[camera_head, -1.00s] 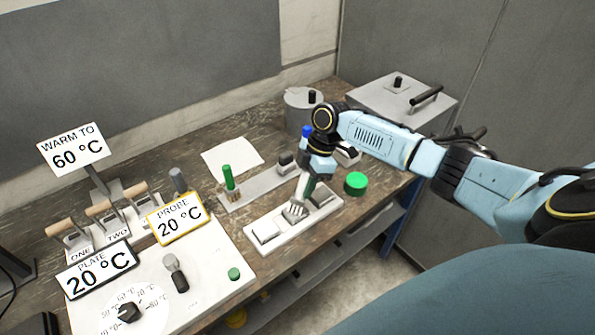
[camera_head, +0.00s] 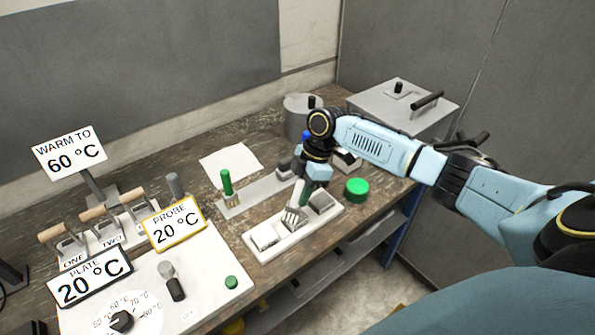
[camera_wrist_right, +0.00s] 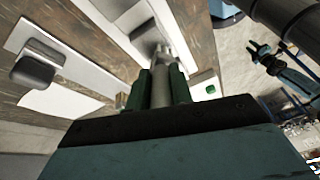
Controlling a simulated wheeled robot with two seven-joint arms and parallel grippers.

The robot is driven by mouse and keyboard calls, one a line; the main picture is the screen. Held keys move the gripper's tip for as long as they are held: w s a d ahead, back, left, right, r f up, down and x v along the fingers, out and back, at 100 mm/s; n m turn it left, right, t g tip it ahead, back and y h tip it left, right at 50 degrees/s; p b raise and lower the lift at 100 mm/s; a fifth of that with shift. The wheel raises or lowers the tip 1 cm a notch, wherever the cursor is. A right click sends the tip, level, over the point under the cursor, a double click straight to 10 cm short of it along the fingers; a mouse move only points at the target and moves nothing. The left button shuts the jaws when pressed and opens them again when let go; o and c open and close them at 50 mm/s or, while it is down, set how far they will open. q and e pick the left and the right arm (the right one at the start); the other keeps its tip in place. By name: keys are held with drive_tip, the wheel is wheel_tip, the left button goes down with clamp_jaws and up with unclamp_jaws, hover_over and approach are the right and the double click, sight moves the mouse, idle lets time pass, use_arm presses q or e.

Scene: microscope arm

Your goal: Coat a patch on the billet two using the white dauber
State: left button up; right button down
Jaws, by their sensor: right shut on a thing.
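My right gripper (camera_head: 304,186) is shut on the white dauber (camera_wrist_right: 164,75), whose pale handle shows between the fingers in the right wrist view. The dauber points down, and its spread grey bristles (camera_head: 292,217) are over the middle block of the white tray (camera_head: 282,243), at or very near its top. I take this middle block as billet two; the bristles mostly hide it, and no label shows on it. Other grey blocks sit in the tray's left (camera_head: 264,236) and right (camera_head: 321,201) places. Any coating under the bristles is hidden.
A green dauber (camera_head: 227,182) stands in a long holder (camera_head: 256,192) behind the tray. A metal pot (camera_head: 298,117) and a lidded box (camera_head: 400,112) stand behind. A heating plate with signs (camera_head: 205,265) fills the front left.

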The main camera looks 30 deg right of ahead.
drive_tip(key=shift+s+a, duration=0.1)
drive_tip(key=shift+a, duration=0.8)
drive_tip(key=shift+a+f+b, duration=0.1)
drive_tip(key=shift+a+b, duration=0.05)
drive_tip(key=shift+b, duration=0.15)
drive_tip(key=shift+w, duration=0.2)
drive_tip(key=shift+w+d, duration=0.15)
drive_tip(key=shift+d, duration=0.35)
drive_tip(key=shift+w+d, duration=0.15)
drive_tip(key=shift+d, duration=0.35)
drive_tip(key=d, duration=0.5)
drive_tip(key=shift+s+a+r+p, duration=0.1)
drive_tip(key=shift+a+p, duration=1)
drive_tip(key=shift+a, duration=0.55)
drive_tip(key=shift+s+a+r+p, duration=0.1)
drive_tip(key=shift+a+p, duration=0.95)
drive_tip(key=shift+a, duration=0.6)
drive_tip(key=shift+a+r, duration=0.1)
drive_tip(key=shift+a, duration=0.15)
drive_tip(key=shift+r+p, duration=0.75)
drive_tip(key=shift+r, duration=0.1)
drive_tip(key=shift+d+r+p, duration=0.1)
drive_tip(key=shift+r+p, duration=0.6)
drive_tip(key=shift+r, duration=2.25)
